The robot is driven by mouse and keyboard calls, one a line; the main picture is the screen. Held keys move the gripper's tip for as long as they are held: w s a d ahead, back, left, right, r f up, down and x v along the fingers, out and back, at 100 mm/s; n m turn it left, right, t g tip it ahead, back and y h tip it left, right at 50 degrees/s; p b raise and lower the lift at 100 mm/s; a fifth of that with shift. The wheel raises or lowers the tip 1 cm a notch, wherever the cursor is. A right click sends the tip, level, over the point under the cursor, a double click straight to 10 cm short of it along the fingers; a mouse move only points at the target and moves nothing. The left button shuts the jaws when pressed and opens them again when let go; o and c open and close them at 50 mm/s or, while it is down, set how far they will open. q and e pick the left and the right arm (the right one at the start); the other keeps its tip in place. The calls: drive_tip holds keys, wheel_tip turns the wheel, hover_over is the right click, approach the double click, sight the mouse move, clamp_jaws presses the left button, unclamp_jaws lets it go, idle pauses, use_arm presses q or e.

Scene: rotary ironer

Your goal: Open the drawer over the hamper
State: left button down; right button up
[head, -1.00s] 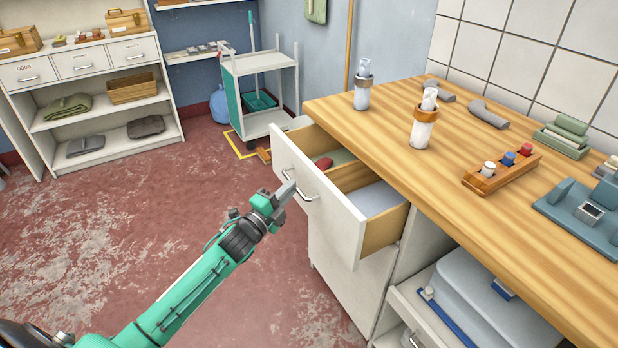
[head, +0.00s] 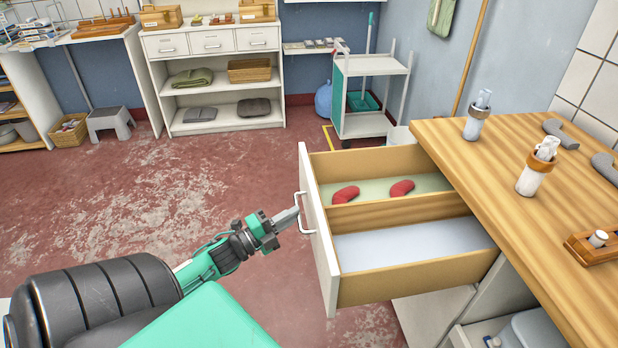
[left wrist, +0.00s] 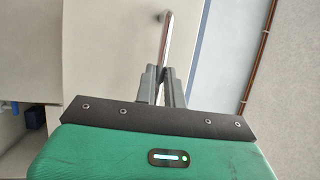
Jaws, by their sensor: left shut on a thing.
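The drawer (head: 418,278) under the wooden counter stands pulled far out, its white front facing left. Inside are two compartments: the far one has a greenish bottom with two red curved items (head: 345,194), the near one has a pale, bare-looking bottom. My left gripper (head: 290,217) is shut on the metal bar handle (head: 303,212) of the drawer front. In the left wrist view the fingers (left wrist: 163,85) close around the handle bar (left wrist: 166,45). The white cabinet front (head: 432,312) below the drawer is partly hidden by it. My right gripper is not in view.
The wooden counter (head: 500,150) holds two white bottles and a wooden rack. A white trolley (head: 370,95) stands behind the drawer. White shelves (head: 215,85) and a grey step stool (head: 110,122) line the back. The red floor left of the drawer is clear.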

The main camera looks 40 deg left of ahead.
use_arm(q)
drive_tip(key=shift+s+a, duration=0.45)
drive_tip(key=shift+s, duration=0.1)
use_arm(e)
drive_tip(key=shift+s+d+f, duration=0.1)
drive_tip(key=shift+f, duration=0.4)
use_arm(q)
drive_tip(key=c, duration=1.5)
unclamp_jaws()
